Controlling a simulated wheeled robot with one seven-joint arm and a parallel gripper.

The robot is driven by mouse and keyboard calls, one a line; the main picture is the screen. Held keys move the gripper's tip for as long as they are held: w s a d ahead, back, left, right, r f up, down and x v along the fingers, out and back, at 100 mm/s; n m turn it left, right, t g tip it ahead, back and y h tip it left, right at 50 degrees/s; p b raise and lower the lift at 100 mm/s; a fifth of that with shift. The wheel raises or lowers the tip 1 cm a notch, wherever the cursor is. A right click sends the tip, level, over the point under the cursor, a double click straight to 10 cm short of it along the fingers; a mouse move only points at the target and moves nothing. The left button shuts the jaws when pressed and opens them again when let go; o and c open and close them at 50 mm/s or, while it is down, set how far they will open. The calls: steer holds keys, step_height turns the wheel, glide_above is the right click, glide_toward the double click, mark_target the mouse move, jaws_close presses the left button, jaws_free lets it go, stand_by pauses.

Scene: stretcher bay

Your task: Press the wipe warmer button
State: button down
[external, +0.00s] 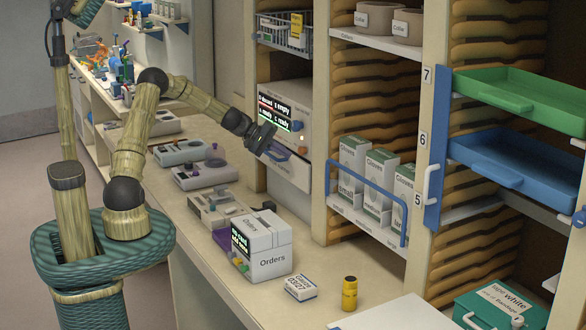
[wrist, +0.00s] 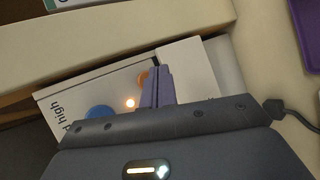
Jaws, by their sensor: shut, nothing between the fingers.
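A white-fronted unit (external: 286,104) with a dark, lit text display stands in the shelf bay beyond my gripper. I cannot read a name on it, so I cannot tell for sure that it is the wipe warmer. The wrist view shows a white panel (wrist: 88,98) with a round blue button (wrist: 99,113), a small glowing light (wrist: 130,103) and an orange round part (wrist: 144,79) partly behind the fingers. My gripper (external: 263,138) is shut and empty in front of the unit; its fingers (wrist: 157,86) reach over the panel. I cannot tell whether they touch it.
Below the display is a front with a blue handle (external: 280,153). A wire basket (external: 285,35) sits above. Several grey devices (external: 205,173) and a white "Orders" box (external: 262,250) stand along the counter. A purple item (wrist: 307,30) shows at the wrist view's right edge.

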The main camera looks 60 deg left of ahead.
steer(key=shift+s+b, duration=0.6)
steer(key=shift+s, duration=0.55)
steer(key=s+d+f+m+g, duration=0.1)
steer(key=s+d+m, duration=0.1)
steer(key=s+d, duration=0.1)
steer(key=s+d+f+m+g+y, duration=0.1)
steer(key=s+d+f+m+g, duration=0.1)
steer(key=d, duration=0.4)
steer(key=s+d+f+m+g+y, duration=0.1)
steer(key=s+d+f+m+g, duration=0.1)
steer(key=s+d, duration=0.2)
steer(key=shift+s+d, duration=0.25)
steer(key=shift+s, duration=0.2)
steer(key=s+d+m, duration=0.1)
steer(key=s, duration=0.1)
steer(key=s+m+g+y, duration=0.1)
steer(key=s, duration=0.1)
steer(key=s+d+y, duration=0.1)
steer(key=s, duration=0.2)
steer(key=shift+d+r+m+g, duration=0.1)
steer(key=shift+d+m+g, duration=0.25)
steer(key=shift+m+g, duration=0.05)
steer(key=s+d+r+m+y, duration=0.1)
steer(key=s+m+y, duration=0.1)
steer(key=s, duration=0.9)
steer(key=shift+d+r+m, duration=0.2)
steer(key=shift+r+m, duration=0.1)
steer(key=shift+m, duration=0.5)
steer(key=shift+w, duration=0.1)
